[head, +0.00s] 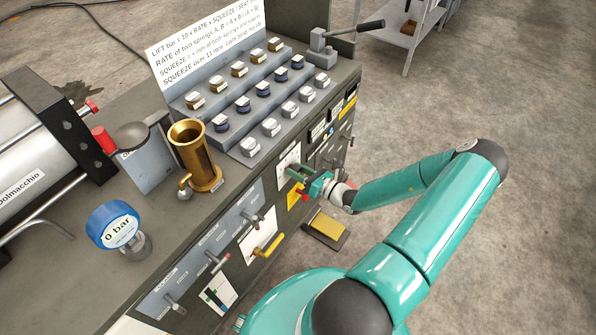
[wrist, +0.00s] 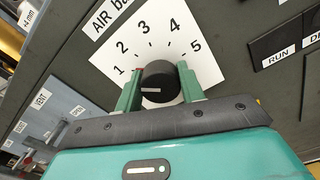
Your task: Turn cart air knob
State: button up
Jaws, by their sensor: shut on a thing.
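The air knob (wrist: 160,76) is black and round, on a white dial card (wrist: 196,62) marked 1 to 5 under an "AIR ba..." label in the wrist view. Its white pointer line lies toward the left, near the 1 side. My gripper (wrist: 158,84) has its two green fingers on either side of the knob, shut on it. In the head view my gripper (head: 304,180) is at the front panel of the cart (head: 268,208), and the knob is hidden behind it.
A gauge (head: 118,228) reading 0 bar, a brass cup (head: 194,152) and racks of springs (head: 238,92) stand on the cart top. Valve levers (head: 220,258) line the panel left of my gripper. A yellow pedal (head: 326,228) is below. Open floor lies right.

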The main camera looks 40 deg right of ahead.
jog(key=m, duration=0.6)
jog(key=shift+d, duration=0.1)
jog(key=shift+m, duration=0.3)
dwell(0.3)
jog(key=o, duration=1)
jog(key=shift+c, duration=0.2)
jog(key=v, duration=1.3)
jog(key=shift+s+d, duration=0.15)
jog(key=shift+s, duration=0.2)
